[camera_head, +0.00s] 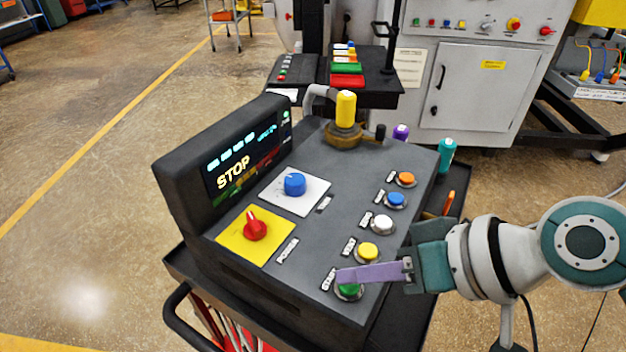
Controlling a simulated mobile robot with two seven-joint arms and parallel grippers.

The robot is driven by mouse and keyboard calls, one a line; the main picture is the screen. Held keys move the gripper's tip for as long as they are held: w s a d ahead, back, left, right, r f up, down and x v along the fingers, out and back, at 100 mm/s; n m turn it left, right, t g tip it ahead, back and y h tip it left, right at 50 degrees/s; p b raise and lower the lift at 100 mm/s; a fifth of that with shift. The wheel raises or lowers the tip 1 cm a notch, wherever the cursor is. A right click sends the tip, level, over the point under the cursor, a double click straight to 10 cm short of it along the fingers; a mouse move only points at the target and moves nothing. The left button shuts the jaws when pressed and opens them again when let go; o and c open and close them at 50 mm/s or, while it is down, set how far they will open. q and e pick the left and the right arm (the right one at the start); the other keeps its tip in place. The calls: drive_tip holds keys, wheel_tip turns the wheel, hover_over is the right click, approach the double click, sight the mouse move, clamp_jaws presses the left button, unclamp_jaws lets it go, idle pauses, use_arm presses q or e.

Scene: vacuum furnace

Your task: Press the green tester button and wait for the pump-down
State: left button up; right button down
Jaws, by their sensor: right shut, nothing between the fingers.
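The green tester button (349,291) is the nearest in the row of buttons on the right side of the grey tester panel (330,215). My right gripper (340,275) is shut and empty, its purple fingers over the green button and hiding its upper part. I cannot tell whether the fingertips touch the button. The tester's display (240,160) reads STOP in yellow. My left gripper is not in view.
Yellow (368,252), white (382,224), blue (396,200) and orange (405,179) buttons run away behind the green one. A red knob (255,227) and a blue knob (294,184) sit to the left. A yellow-capped valve (346,110) stands at the back.

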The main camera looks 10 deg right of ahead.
sight(356, 297)
drive_tip(key=shift+f+b, duration=0.3)
drive_tip(key=shift+f, duration=0.05)
idle(0.7)
drive_tip(key=shift+r, duration=0.1)
drive_tip(key=shift+r+p, duration=0.65)
drive_tip(key=shift+p, duration=0.15)
drive_tip(key=shift+r, duration=0.15)
wheel_tip(356, 297, up, 5)
drive_tip(key=p, duration=0.5)
drive_tip(key=shift+s, duration=0.1)
idle(0.4)
